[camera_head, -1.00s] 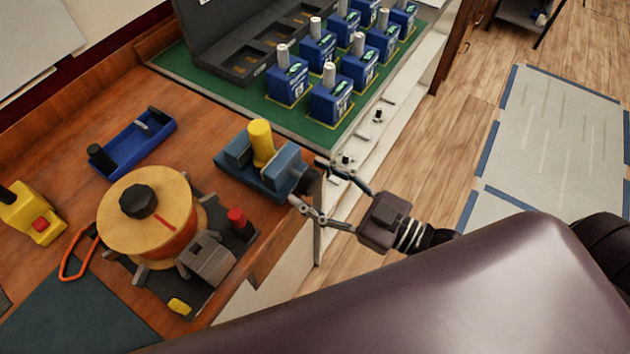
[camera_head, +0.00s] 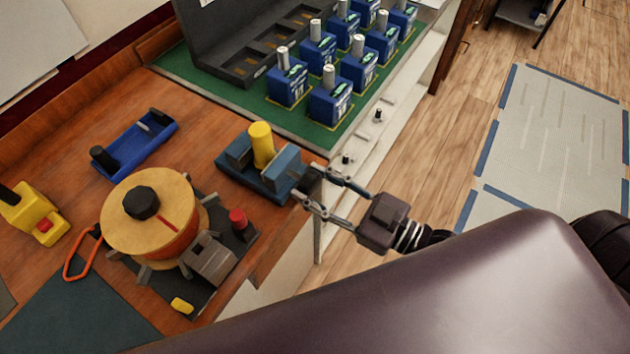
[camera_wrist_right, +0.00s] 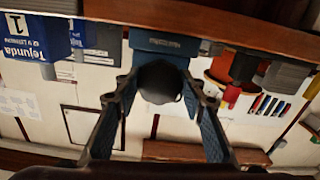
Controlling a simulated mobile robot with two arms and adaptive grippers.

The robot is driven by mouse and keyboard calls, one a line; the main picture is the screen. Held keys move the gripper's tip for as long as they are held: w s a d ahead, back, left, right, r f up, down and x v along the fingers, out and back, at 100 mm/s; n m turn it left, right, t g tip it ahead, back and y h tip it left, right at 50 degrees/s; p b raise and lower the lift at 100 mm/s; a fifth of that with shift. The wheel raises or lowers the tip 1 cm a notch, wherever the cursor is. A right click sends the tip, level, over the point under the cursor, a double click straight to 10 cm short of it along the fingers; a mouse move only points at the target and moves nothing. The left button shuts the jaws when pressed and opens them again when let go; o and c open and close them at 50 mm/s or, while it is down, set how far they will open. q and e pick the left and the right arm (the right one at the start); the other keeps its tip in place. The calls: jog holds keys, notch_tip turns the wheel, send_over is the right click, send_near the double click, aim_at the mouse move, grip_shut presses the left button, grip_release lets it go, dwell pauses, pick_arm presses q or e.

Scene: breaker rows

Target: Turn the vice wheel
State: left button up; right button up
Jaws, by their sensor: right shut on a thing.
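The blue vice (camera_head: 262,172) stands at the bench's right edge with a yellow cylinder (camera_head: 261,144) upright between its jaws. Its dark round wheel (camera_wrist_right: 160,82) faces my right gripper in the right wrist view, in front of the blue vice body (camera_wrist_right: 163,43). My right gripper (camera_head: 306,184) is at the vice's right end, with its two fingers on either side of the wheel and shut on it. In the head view the wheel (camera_head: 312,181) is partly covered by the fingers. My left gripper is not in view.
A wooden drum (camera_head: 150,232) on a dark base stands left of the vice, with a red knob (camera_head: 238,219) beside it. Several blue breakers (camera_head: 337,102) stand on the green mat (camera_head: 310,140) behind. A blue tray (camera_head: 138,148) lies at the left.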

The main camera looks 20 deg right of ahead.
jog(key=o, duration=1.2)
jog(key=shift+v, duration=6)
